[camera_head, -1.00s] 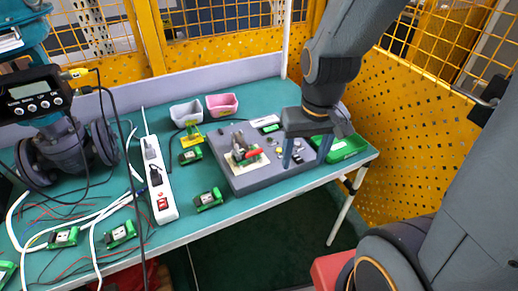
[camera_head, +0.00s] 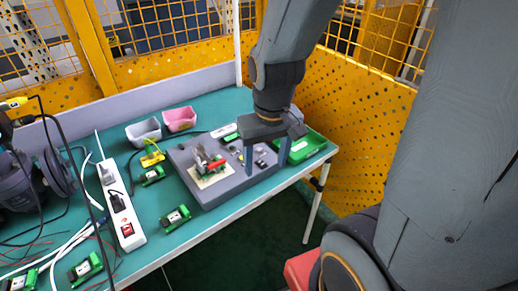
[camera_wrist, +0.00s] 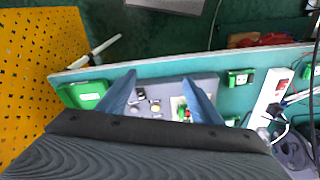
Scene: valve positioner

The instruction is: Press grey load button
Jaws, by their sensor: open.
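The grey panel block (camera_head: 225,191) of the valve positioner sits on the green table, with a red-handled part at its left and several small round parts at its right. My gripper (camera_head: 266,169) is open and empty over the panel's right part, fingers pointing down. In the wrist view my gripper (camera_wrist: 158,80) has one blue finger on each side of the small round parts. A dark one and a yellow-topped button (camera_wrist: 156,108) show there between the fingers. I cannot tell which part is the grey load button, nor whether the fingertips touch the panel.
A green tray (camera_head: 312,143) stands right of the panel, close to my gripper. A grey bin (camera_head: 143,132) and a pink bin (camera_head: 180,120) stand behind. A power strip (camera_head: 122,205) and green modules (camera_head: 174,219) lie to the left. A perforated yellow fence (camera_head: 360,150) bounds the right.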

